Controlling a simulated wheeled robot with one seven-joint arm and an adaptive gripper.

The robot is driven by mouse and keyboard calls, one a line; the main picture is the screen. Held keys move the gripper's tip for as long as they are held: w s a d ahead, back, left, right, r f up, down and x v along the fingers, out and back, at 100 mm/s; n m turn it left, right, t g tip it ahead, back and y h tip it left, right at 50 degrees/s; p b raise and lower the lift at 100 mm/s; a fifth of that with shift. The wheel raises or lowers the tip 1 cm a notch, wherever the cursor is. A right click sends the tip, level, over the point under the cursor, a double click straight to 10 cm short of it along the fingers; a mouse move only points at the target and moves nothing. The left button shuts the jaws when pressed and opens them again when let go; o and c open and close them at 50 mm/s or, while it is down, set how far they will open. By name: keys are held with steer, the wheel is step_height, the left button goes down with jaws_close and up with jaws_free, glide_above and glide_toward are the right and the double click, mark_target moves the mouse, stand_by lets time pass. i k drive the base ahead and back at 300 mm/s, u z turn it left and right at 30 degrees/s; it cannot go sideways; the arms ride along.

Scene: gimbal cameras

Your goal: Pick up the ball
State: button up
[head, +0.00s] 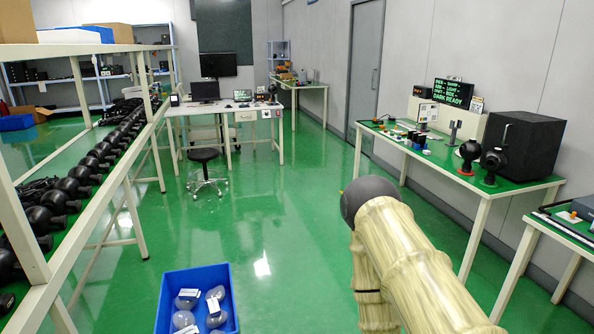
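No single thing stands out clearly as the ball. Several round, greyish, glossy things with white labels (214,297) lie in a blue bin (167,300) on the floor at the bottom of the head view. Two black round-headed devices stand on the right table, one on a red base (469,152) and one on a dark base (493,162). My arm, with a bamboo-like surface and a dark rounded end, fills the lower right. My gripper is not in view, so I cannot see its fingers or whether it holds anything.
A long shelf (40,262) at left carries several black round-headed devices (73,187). The right table (410,150) holds a large black box (522,146). A black stool (204,156) stands before the back desk (222,108). The green floor between (270,220) is clear.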

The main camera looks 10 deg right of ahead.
mark_target(494, 161)
steer(key=z, duration=0.25)
steer(key=i, duration=1.65)
steer(key=z, duration=1.05)
steer(key=i, duration=2.1)
steer(key=u, duration=1.6)
steer(key=i, duration=1.6)
steer(key=z, duration=0.95)
